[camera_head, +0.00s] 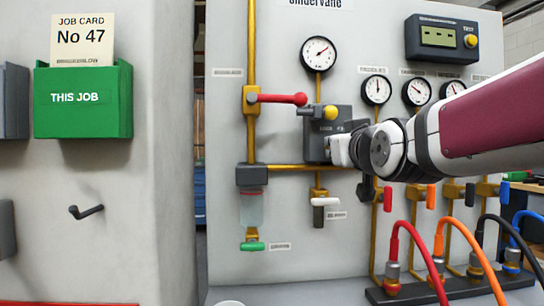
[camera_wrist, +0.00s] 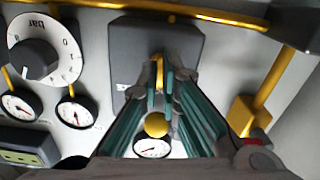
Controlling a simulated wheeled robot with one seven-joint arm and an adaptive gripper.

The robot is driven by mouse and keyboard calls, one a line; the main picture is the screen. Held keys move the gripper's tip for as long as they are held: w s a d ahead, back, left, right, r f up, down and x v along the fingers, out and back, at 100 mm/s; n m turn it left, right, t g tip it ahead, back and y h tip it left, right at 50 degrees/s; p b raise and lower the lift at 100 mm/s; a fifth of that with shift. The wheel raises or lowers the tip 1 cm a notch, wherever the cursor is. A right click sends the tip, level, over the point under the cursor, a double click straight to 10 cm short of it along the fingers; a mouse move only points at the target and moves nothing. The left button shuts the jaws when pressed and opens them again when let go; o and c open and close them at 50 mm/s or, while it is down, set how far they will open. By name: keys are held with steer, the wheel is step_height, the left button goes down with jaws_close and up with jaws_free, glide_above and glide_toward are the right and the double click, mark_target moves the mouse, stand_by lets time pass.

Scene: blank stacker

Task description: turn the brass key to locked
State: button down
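A dark grey box (camera_head: 317,146) is mounted on the white panel, with a yellow knob (camera_head: 330,112) on its upper right. In the wrist view the box (camera_wrist: 192,45) is straight ahead of my gripper (camera_wrist: 160,88). A small brass piece, apparently the key (camera_wrist: 158,68), shows between the teal-lined fingertips, which are close together around it. I cannot tell whether they touch it or which way the key is turned. In the head view my wrist reaches the box's lower right from the right and hides the key and fingertips.
A red-handled lever (camera_head: 282,98) sits on the yellow pipe left of the box. Gauges (camera_head: 319,53) hang above and to the right. Red, orange, black and blue hoses (camera_head: 420,250) rise below my arm. A green card holder (camera_head: 83,115) is far left.

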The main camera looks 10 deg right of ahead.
steer(key=shift+f+m+b, duration=0.1)
steer(key=shift+m+b, duration=0.25)
steer(key=shift+m, duration=0.25)
steer(key=c, duration=1.8)
jaws_free()
steer(key=s, duration=1.2)
